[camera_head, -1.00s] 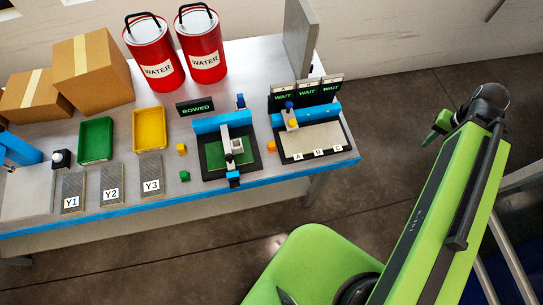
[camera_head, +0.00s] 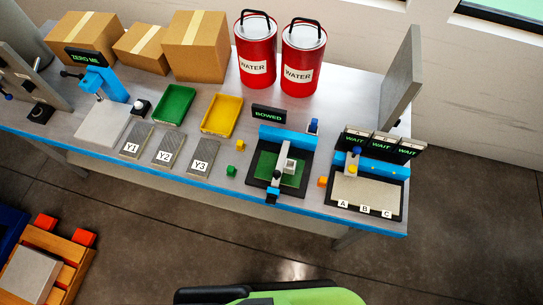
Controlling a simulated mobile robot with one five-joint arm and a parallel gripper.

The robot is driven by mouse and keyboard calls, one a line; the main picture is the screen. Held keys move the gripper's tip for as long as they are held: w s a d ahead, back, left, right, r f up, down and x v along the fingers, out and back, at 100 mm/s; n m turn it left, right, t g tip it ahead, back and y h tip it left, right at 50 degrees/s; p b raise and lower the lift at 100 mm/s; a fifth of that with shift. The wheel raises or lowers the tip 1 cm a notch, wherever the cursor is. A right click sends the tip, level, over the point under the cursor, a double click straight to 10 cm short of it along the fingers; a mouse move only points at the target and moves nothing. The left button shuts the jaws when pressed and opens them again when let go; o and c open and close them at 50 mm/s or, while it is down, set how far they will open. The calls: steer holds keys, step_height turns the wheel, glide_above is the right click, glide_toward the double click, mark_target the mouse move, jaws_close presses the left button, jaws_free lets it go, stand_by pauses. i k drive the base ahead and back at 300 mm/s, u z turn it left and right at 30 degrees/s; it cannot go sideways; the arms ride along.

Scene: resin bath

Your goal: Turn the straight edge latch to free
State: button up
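The straight edge fixture is a black-framed station (camera_head: 303,190) with a green bed (camera_head: 264,170) and a blue back rail (camera_head: 287,138). A sign behind it reads BOWED (camera_head: 268,114). A grey bar with a pale block (camera_head: 290,166) runs front to back over the bed. A small blue piece (camera_head: 272,193) sits at the bar's front end, and a blue knob (camera_head: 314,125) stands at the back right. I cannot tell which part is the latch or how it is set.
To the right stands a station marked A, B, C (camera_head: 377,198) with WAIT signs (camera_head: 381,145). A small orange cube (camera_head: 322,181) lies between the stations. Left are yellow (camera_head: 237,105) and green (camera_head: 189,92) trays, and plates Y1 to Y3. Red WATER cans (camera_head: 302,72) stand behind.

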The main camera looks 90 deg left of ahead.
mark_target(270, 199)
steer(key=k, duration=2.95)
steer(key=u, duration=1.9)
steer(key=k, duration=0.85)
steer(key=z, duration=0.05)
steer(key=i, duration=1.85)
steer(key=u, duration=0.1)
